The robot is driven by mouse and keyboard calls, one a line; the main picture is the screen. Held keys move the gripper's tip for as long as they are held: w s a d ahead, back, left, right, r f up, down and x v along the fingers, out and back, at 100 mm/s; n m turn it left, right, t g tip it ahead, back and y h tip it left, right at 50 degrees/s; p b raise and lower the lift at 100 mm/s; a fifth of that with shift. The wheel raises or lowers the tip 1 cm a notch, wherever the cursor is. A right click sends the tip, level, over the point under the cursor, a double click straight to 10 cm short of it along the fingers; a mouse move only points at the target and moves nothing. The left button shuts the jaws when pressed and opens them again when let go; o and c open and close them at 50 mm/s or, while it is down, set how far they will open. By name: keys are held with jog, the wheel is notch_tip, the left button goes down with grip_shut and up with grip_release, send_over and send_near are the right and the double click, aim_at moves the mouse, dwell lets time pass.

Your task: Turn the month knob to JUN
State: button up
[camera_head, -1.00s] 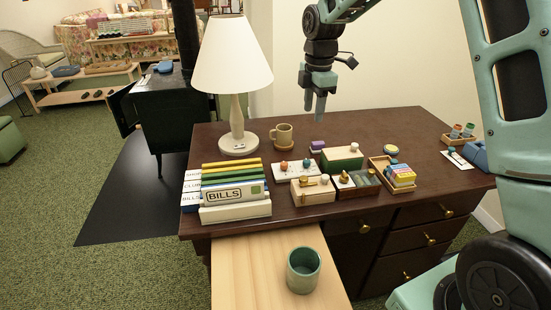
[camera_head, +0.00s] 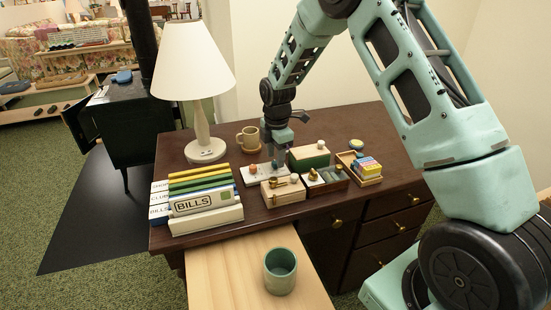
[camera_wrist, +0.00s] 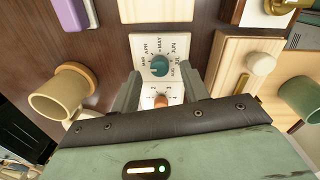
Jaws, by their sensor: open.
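The month knob (camera_wrist: 159,66) is a round teal knob on a white panel (camera_wrist: 140,48) printed with month names. MAY is near its top and JUN to its upper right; I cannot tell where its pointer stands. An orange-brown knob (camera_wrist: 161,98), among numbers, sits on the same panel. In the head view the panel (camera_head: 247,181) lies on the desk, with the teal knob (camera_head: 274,164) and orange knob (camera_head: 252,170). My gripper (camera_wrist: 162,77) is open and empty, its fingers on either side near the teal knob. I see no clear contact.
The dark desk (camera_head: 290,225) also holds a lamp (camera_head: 205,150), a tan mug (camera_head: 249,136), a BILLS binder (camera_head: 205,201), a green-sided box (camera_head: 309,160), a small wooden box (camera_head: 283,191) and a tray of coloured blocks (camera_head: 366,166). A teal cup (camera_head: 280,270) stands on the pull-out board.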

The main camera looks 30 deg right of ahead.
jog(key=shift+f, duration=0.75)
grip_shut()
